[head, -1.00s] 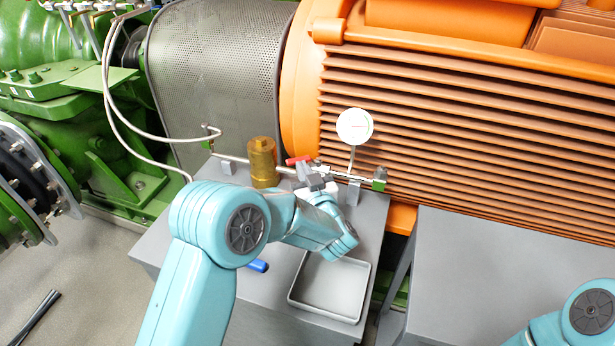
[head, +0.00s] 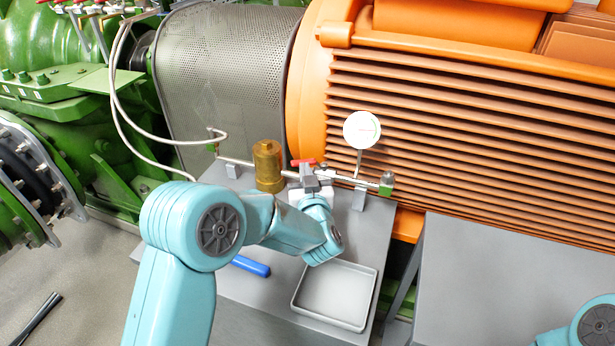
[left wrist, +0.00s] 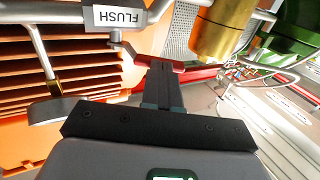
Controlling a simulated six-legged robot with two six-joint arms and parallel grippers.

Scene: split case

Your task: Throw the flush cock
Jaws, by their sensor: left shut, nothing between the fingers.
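The flush cock's red lever (head: 303,162) sits on the metal pipe behind the brass cylinder's right side. In the left wrist view the red lever (left wrist: 181,66) runs behind my fingertips, near a white FLUSH label (left wrist: 119,17). My left gripper (head: 309,181) is just in front of the lever in the head view. In the left wrist view the gripper (left wrist: 161,72) is shut and empty, its fingertips overlapping the lever. I cannot tell whether they touch it. My right gripper is out of view; only part of that arm shows at the lower right.
A brass cylinder (head: 267,165) and a round white gauge (head: 361,130) stand along the pipe (head: 345,179). A grey tray (head: 335,321) and a blue-handled item (head: 251,266) lie on the grey bench. The ribbed orange motor (head: 480,140) stands behind.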

